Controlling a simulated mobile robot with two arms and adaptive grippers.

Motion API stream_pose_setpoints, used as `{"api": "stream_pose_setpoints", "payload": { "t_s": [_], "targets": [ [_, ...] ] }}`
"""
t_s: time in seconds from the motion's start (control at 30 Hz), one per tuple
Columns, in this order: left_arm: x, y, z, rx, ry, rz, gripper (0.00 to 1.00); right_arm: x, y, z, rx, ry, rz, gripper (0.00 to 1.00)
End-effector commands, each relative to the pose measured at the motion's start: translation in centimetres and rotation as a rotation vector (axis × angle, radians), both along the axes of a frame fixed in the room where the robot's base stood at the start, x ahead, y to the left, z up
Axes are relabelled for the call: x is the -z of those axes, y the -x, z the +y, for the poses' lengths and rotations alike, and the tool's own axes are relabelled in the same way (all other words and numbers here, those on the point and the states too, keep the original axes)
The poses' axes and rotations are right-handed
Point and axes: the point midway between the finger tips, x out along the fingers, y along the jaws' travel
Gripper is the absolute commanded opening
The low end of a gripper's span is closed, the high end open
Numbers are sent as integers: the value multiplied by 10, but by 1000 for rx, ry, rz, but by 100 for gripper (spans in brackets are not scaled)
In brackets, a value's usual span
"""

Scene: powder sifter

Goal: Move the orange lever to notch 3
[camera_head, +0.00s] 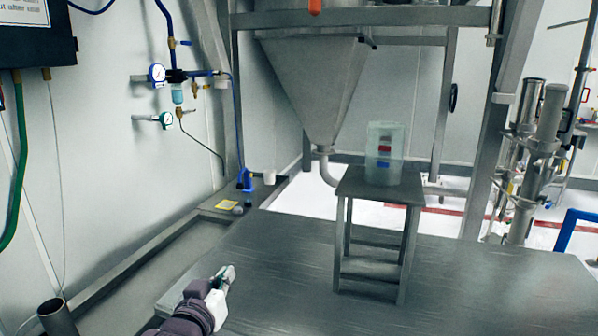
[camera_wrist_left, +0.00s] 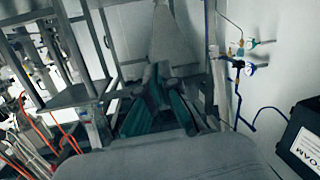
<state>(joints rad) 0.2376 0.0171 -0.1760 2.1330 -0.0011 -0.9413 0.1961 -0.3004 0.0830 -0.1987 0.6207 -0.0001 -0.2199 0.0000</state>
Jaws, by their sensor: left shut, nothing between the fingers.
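An orange part (camera_head: 315,6), likely the lever, shows at the top edge of the head view in front of the steel hopper (camera_head: 315,75). The top edge cuts it off, and no notch marks can be made out. My left gripper (camera_head: 229,273) is low in the head view, above the grey platform and well below and left of the orange part. It is shut and empty. Its dark and green fingers (camera_wrist_left: 158,74) also show in the left wrist view, with the hopper beyond them. My right gripper is not in view.
A small steel stand (camera_head: 352,187) on the grey platform (camera_head: 480,275) bears a clear container (camera_head: 384,142). Steel frame posts (camera_head: 492,130) flank the hopper. Gauges and blue hoses (camera_head: 157,74) are on the left wall.

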Motion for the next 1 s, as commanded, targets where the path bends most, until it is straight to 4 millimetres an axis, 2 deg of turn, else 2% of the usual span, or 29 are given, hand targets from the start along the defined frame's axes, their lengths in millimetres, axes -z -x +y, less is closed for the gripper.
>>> {"api": "stream_pose_setpoints", "payload": {
  "t_s": [0.03, 0.1, 0.17, 0.2, 0.3, 0.4, 0.5, 0.63, 0.83, 1.0],
  "targets": [
    [37, 19, 6, -5, -27, 95, 0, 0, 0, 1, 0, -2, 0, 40],
    [82, 48, 14, -7, -66, 221, 0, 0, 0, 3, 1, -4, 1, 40],
    [118, 76, 20, -6, -99, 332, 0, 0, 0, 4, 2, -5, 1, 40],
    [140, 97, 24, -4, -121, 405, 0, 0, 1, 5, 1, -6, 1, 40],
    [184, 148, 34, 7, -173, 572, 0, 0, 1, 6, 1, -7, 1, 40],
    [213, 192, 41, 21, -211, 703, 0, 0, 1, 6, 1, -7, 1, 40],
    [232, 230, 47, 34, -243, 809, 0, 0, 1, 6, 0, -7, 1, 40],
    [250, 274, 54, 54, -277, 929, 0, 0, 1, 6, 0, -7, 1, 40],
    [265, 335, 62, 86, -321, 1091, 0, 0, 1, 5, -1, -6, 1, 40],
    [308, 320, 59, 88, -322, 1101, 0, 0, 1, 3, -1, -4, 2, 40]
  ]
}}
